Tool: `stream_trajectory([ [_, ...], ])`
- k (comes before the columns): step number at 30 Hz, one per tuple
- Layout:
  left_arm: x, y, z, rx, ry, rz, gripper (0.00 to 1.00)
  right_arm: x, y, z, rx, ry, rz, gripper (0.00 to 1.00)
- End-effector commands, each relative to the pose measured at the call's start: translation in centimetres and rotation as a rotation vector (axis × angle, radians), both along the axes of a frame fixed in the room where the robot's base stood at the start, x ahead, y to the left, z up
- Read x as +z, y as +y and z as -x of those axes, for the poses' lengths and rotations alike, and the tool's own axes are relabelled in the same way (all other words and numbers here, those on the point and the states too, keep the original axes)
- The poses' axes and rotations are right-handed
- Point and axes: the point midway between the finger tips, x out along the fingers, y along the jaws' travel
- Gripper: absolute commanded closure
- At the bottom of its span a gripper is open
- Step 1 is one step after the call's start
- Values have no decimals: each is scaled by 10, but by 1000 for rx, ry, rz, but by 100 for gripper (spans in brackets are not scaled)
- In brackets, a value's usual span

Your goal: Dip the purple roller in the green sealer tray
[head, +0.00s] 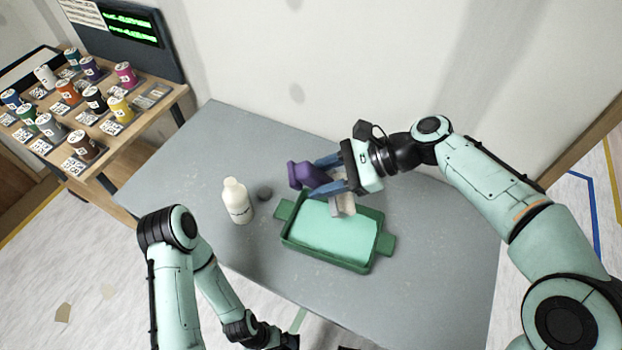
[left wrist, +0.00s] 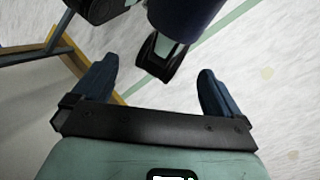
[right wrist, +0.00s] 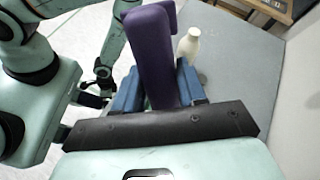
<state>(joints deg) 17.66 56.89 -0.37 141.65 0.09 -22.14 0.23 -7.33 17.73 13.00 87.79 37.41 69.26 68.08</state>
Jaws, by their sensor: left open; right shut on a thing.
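The purple roller (head: 310,174) is held by my right gripper (head: 328,174), whose blue fingers are shut on it. Its pale roller end (head: 343,206) hangs over the back edge of the green sealer tray (head: 287,238); whether it touches the light green sealer (head: 335,234) I cannot tell. In the right wrist view the purple handle (right wrist: 152,60) stands up between the fingers, and the tray is hidden. My left gripper is low at the front in the head view, mostly cut off; in the left wrist view its fingers (left wrist: 155,90) are apart and empty above the floor.
A wooden shelf (head: 150,110) with several coloured cans is at the far left. The table's right part is clear.

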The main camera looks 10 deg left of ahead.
Motion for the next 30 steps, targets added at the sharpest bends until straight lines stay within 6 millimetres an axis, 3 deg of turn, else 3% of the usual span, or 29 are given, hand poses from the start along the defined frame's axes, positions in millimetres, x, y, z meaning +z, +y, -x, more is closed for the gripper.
stream_trajectory([
  [1, -15, 0, 5, -1, 5, 1, 0, -15, -1, 2, -2, 3, -21, 91],
  [3, -21, 0, 6, -1, 7, 1, 0, -22, 0, 2, -1, 2, -40, 91],
  [14, -33, -1, 5, 1, -4, -1, 0, -36, 0, 3, 1, 4, -61, 91],
  [27, -76, 0, -13, 17, -68, -12, 0, -87, 0, 3, 1, 4, -60, 91],
  [30, -76, 0, -15, 18, -74, -12, 0, -96, 0, 3, 0, 6, -59, 91],
])
